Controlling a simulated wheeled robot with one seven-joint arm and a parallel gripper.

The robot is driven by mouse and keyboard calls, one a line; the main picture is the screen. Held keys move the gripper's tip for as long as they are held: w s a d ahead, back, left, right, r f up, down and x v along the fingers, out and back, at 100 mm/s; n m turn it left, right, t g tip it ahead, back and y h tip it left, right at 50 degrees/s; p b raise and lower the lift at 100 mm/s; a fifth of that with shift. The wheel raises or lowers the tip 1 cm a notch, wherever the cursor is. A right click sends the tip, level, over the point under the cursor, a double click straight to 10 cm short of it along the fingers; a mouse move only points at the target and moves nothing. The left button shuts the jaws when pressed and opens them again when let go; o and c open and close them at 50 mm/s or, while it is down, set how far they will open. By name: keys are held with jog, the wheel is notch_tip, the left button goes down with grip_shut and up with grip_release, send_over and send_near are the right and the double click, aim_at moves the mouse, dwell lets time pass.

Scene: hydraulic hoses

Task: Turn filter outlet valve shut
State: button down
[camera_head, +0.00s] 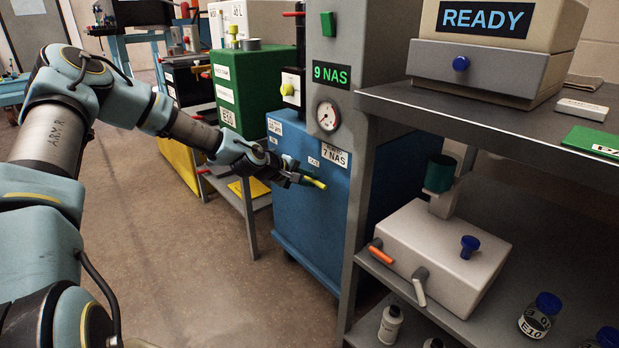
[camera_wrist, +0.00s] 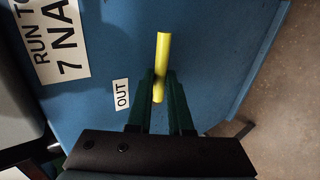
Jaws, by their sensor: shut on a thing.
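The filter outlet valve's yellow lever (camera_head: 316,183) sticks out at the front of the blue filter cabinet (camera_head: 300,222), beside the "OUT" label. My gripper (camera_head: 300,179) is at this lever, with its fingers closed around it. In the wrist view the yellow lever (camera_wrist: 163,50) runs between the two dark green fingers of my gripper (camera_wrist: 160,92), and its free end extends beyond the fingertips. The "OUT" label (camera_wrist: 121,93) is just left of the fingers there. The valve body is hidden behind the gripper.
A grey bench (camera_head: 450,112) with a lower shelf lies farther right. A green tank (camera_head: 240,90) is behind my arm.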

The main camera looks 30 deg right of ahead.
dwell(0.4)
jog(key=c, duration=1.1)
grip_release()
jog(key=shift+a, duration=0.1)
jog(key=shift+a+r, duration=0.25)
jog(key=shift+r, duration=0.05)
jog(key=p+v, duration=0.3)
jog(key=v, duration=0.7)
jog(key=shift+f, duration=0.1)
